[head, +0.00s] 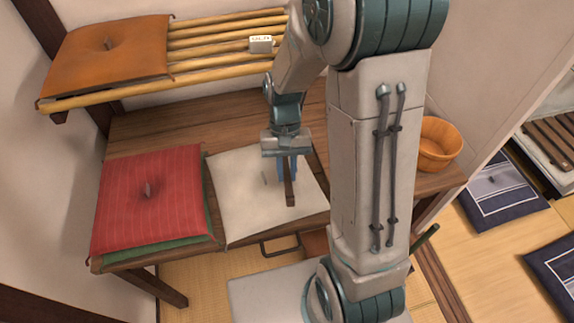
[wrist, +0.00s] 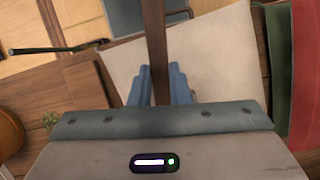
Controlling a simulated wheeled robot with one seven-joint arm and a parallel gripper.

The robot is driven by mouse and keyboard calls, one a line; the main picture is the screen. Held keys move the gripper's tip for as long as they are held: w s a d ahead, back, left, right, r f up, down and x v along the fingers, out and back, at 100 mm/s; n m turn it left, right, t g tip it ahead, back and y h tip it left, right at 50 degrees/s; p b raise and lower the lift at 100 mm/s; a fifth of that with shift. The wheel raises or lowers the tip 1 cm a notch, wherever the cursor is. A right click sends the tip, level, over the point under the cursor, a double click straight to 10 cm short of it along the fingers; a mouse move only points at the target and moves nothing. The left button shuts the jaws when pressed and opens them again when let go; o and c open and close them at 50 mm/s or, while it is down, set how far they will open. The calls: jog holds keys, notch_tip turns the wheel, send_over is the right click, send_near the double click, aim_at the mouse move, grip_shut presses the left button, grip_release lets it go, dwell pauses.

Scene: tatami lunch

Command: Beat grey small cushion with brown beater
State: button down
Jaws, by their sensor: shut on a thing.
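The grey small cushion, a pale grey-white square (head: 238,210), lies flat on the wooden table. It also shows beyond my fingers in the wrist view (wrist: 212,58). My gripper (head: 286,163) is above the cushion's right part, pointing down. Its blue fingers (wrist: 159,88) are shut on the brown beater (wrist: 156,35), a narrow dark brown bar that runs out of the top of the wrist view. In the head view the beater (head: 289,188) hangs over the cushion. I cannot tell whether it touches the cushion. My arm hides the area right of the cushion.
A red cushion (head: 150,200) lies on a green one (head: 165,250) at the table's left. An orange cushion (head: 108,55) and a small white labelled box (head: 261,44) are on the bamboo rack (head: 210,55). A wooden bucket (head: 437,145) stands at the right. Navy cushions (head: 500,190) lie on the floor.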

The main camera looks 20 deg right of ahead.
jog(key=shift+f, duration=0.8)
notch_tip(320, 180, up, 9)
jog(key=p, duration=0.7)
jog(key=shift+d+r, duration=0.1)
jog(key=shift+f, duration=0.2)
notch_tip(320, 180, down, 9)
jog(key=b, duration=0.6)
jog(key=shift+b, duration=0.35)
notch_tip(320, 180, up, 9)
jog(key=p, duration=0.7)
jog(key=shift+r+p, duration=0.15)
jog(key=shift+p, duration=0.25)
jog(key=shift+w, duration=0.1)
